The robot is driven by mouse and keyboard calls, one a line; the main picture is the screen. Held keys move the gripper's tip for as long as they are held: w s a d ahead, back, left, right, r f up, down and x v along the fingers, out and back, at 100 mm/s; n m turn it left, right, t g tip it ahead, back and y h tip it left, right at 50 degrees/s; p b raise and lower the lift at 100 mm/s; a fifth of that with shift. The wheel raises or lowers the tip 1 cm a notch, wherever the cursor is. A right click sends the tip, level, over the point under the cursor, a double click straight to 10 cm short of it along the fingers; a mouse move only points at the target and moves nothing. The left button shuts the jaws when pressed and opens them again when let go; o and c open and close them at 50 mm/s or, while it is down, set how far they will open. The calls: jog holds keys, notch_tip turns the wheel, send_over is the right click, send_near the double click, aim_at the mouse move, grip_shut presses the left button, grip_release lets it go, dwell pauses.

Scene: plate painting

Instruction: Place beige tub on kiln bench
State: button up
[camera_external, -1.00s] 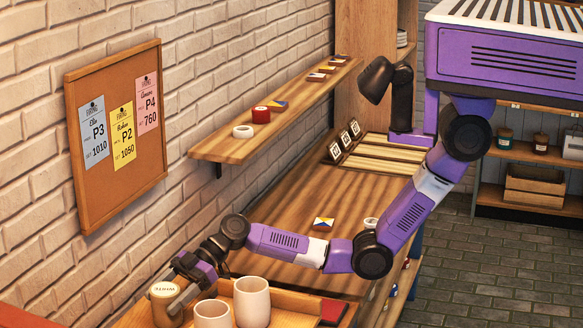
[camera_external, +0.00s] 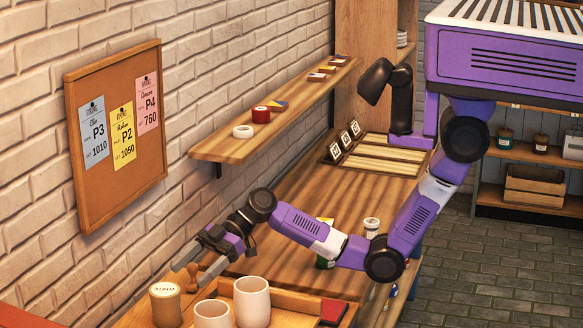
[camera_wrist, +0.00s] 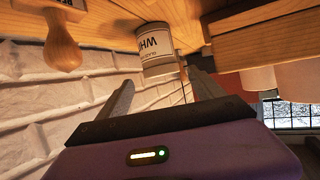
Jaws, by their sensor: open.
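The beige tub (camera_external: 166,306), a round jar with a tan lid and a label, stands upright at the bottom left of the outside view. It stands on wood left of the tray with two pale cups. In the wrist view the tub (camera_wrist: 158,50) appears inverted, just beyond the fingertips and between their lines, apart from them. My gripper (camera_external: 188,274) is open and empty, above and right of the tub; its fingers also show in the wrist view (camera_wrist: 160,76). I cannot tell which surface is the kiln bench.
A wooden-handled stamp (camera_external: 192,276) stands behind the tub, close to my fingers; it also shows in the wrist view (camera_wrist: 62,52). Pale cups (camera_external: 252,304) stand in a wooden tray (camera_external: 290,303) to the right. The brick wall (camera_external: 110,265) is close on the left.

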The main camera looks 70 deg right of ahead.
jog(key=shift+v, duration=1.1)
